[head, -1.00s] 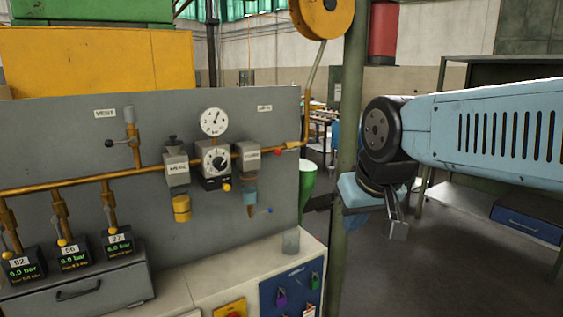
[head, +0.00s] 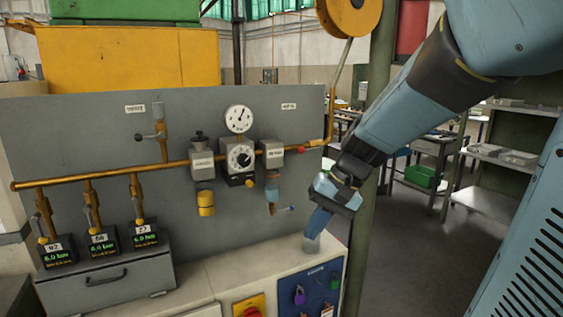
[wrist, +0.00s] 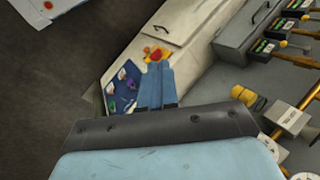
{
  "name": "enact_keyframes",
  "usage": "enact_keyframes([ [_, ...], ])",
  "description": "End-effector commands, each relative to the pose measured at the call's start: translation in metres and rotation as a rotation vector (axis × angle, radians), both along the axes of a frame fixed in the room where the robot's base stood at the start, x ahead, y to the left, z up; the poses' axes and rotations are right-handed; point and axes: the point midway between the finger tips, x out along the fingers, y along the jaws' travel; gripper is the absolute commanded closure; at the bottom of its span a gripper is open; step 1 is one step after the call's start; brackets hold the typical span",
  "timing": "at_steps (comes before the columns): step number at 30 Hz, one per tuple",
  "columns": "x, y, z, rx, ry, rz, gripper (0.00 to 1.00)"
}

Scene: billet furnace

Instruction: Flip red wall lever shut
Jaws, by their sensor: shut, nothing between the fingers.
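A small red knob (head: 301,149) shows at the right end of the gold pipe on the grey panel in the head view. It is the only red lever-like part on the panel, and its handle is too small to make out. My gripper (head: 316,232) is shut and empty, pointing down in front of the panel's lower right edge. It is below the red knob and apart from it. In the wrist view my gripper (wrist: 156,72) shows its closed blue fingers over the cabinet front; the red knob cannot be made out there.
The gold pipe (head: 100,179) carries a gauge (head: 239,119), valves and several pressure displays. A green post (head: 369,150) stands right.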

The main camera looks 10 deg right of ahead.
Motion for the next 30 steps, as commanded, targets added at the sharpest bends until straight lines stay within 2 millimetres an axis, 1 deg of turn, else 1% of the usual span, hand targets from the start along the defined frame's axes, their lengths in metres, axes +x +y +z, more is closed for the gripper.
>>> enact_keyframes([
  [1,0.01,0.003,-0.006,0.052,0.036,-0.016,1.0],
  [3,0.024,0.01,-0.01,0.128,0.074,-0.035,1.0],
  [5,0.035,0.014,-0.014,0.195,0.104,-0.052,1.0],
  [10,0.07,0.023,-0.022,0.396,0.174,-0.111,1.0],
  [13,0.093,0.025,-0.025,0.52,0.205,-0.152,1.0],
  [17,0.124,0.022,-0.029,0.687,0.233,-0.211,1.0],
  [23,0.174,0.004,-0.032,0.951,0.244,-0.32,1.0],
  [26,0.199,-0.011,-0.034,1.086,0.237,-0.383,1.0],
  [30,0.234,-0.04,-0.039,1.275,0.208,-0.479,1.0],
])
